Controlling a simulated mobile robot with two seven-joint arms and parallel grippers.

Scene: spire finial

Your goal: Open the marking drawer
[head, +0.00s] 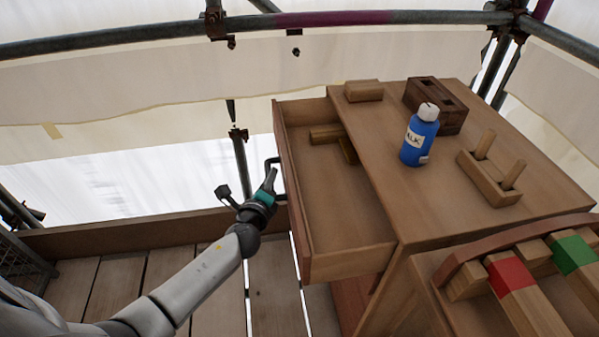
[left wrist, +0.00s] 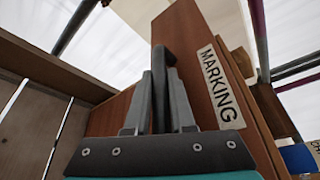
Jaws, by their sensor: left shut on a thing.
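The marking drawer (head: 335,254) stands pulled out from the left side of the wooden workbench (head: 430,225), its inside open to view. A wooden tool (head: 328,136) lies at its far end. In the left wrist view, the drawer front (left wrist: 196,40) carries a "MARKING" label (left wrist: 220,88) and a dark bar handle (left wrist: 161,75). My left gripper (head: 270,180) is at the drawer's outer face, and its fingers (left wrist: 160,103) are shut on the handle. My right gripper is not in view.
On the bench top are a blue bottle (head: 418,138), a dark wooden block with slots (head: 450,118), a small wood block (head: 364,91) and a pegged wooden holder (head: 488,182). A rack with red and green banded pieces (head: 511,275) stands at front right. Scaffold poles (head: 130,37) and a toe board (head: 130,238) border the planks.

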